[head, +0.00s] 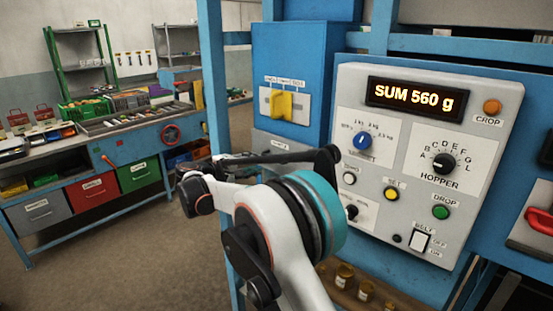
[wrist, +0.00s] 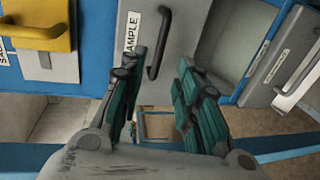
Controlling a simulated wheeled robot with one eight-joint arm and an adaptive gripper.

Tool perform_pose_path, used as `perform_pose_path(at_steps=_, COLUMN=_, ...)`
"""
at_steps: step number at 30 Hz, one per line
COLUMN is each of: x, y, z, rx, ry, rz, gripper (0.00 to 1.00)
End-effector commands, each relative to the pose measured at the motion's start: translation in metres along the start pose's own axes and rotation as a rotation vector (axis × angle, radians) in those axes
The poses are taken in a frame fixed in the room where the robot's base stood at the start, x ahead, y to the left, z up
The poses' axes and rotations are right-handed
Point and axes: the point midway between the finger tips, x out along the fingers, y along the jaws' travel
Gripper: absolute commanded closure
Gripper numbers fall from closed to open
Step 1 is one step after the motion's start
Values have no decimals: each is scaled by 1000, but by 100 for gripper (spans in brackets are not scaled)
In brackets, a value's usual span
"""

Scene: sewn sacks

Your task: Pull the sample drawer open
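The sample drawer has a grey front (wrist: 183,30) with a white label reading "AMPLE" in the wrist view; the label's first letter is cut off or hidden. Its black bar handle (wrist: 158,45) stands out from the front. My gripper (wrist: 158,72) is open, its two green-padded fingers spread on either side of the handle's lower end. The fingers hold nothing, and I see no contact with the handle. In the head view, part of a grey front (head: 265,146) with a label shows behind my arm, which hides the handle.
Another labelled grey front (wrist: 285,60) is at right. A control panel (head: 405,240) reads "SUM 560 g". A workbench stands left, with open floor before it.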

Motion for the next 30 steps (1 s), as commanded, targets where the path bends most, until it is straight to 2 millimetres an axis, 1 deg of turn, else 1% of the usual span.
perform_pose_path(at_steps=1, x=11, y=-1, z=1, rx=1, ry=-3, rz=0, gripper=70)
perform_pose_path(at_steps=3, x=26, y=0, z=1, rx=1, ry=-3, rz=0, gripper=70)
perform_pose_path(at_steps=9, x=64, y=-1, z=1, rx=1, ry=-2, rz=-1, gripper=70)
perform_pose_path(at_steps=12, x=81, y=0, z=1, rx=1, ry=-3, rz=-1, gripper=70)
perform_pose_path(at_steps=15, x=93, y=0, z=1, rx=1, ry=-2, rz=-1, gripper=70)
perform_pose_path(at_steps=18, x=102, y=0, z=1, rx=1, ry=-2, rz=-1, gripper=70)
perform_pose_path(at_steps=21, x=107, y=0, z=0, rx=1, ry=-1, rz=-1, gripper=70)
perform_pose_path(at_steps=30, x=108, y=0, z=0, rx=1, ry=0, rz=-1, gripper=70)
